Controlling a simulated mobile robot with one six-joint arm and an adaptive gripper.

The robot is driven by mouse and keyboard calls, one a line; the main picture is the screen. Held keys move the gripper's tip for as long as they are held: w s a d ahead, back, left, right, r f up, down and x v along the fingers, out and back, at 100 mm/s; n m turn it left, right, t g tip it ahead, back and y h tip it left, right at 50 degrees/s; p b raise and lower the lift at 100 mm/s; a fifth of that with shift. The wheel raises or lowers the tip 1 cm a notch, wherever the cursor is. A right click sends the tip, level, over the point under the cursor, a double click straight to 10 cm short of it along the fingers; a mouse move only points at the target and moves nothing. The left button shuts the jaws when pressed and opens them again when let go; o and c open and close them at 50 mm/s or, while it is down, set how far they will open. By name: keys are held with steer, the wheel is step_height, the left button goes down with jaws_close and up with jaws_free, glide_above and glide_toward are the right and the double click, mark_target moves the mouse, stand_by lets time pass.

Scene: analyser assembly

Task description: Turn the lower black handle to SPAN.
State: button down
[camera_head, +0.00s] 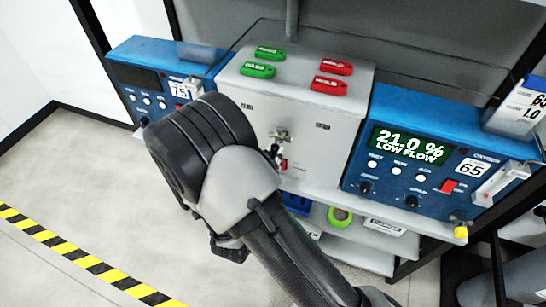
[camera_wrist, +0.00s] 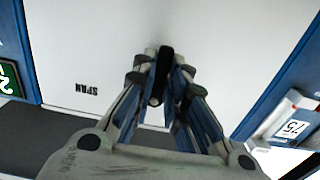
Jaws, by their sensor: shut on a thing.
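In the wrist view, the lower black handle (camera_wrist: 164,68) is a narrow dark bar standing against the white panel front. My gripper (camera_wrist: 160,80) is shut on it, with one fingertip on each side. The handle runs roughly up and down in that picture, and its far end is partly hidden by the fingers. An upside-down SPAN label (camera_wrist: 84,89) is on the panel to the left, apart from the handle. In the head view, my arm covers most of the gripper and the handle; a metal fitting (camera_head: 281,134) shows on the white cabinet front (camera_head: 300,95).
Green tags (camera_head: 258,70) and red tags (camera_head: 330,86) lie on the cabinet top. A blue analyser (camera_head: 420,150) reading 21.0 % LOW FLOW stands right, another blue unit (camera_head: 150,85) left. A shelf (camera_head: 365,255) is below. The floor at left is clear.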

steer(key=shift+s+d+r+n+p, duration=0.15)
steer(key=shift+d+r+n+p, duration=0.35)
steer(key=shift+n+p, duration=1.9)
steer(key=shift+s+d+r+n+p, duration=0.35)
steer(key=shift+n+p, duration=0.8)
steer(key=shift+n, duration=2.3)
steer(key=shift+d+r+n+p, duration=0.55)
steer(key=shift+n+p, duration=1.25)
steer(key=shift+n, duration=1.15)
steer(key=c, duration=1.6)
jaws_free()
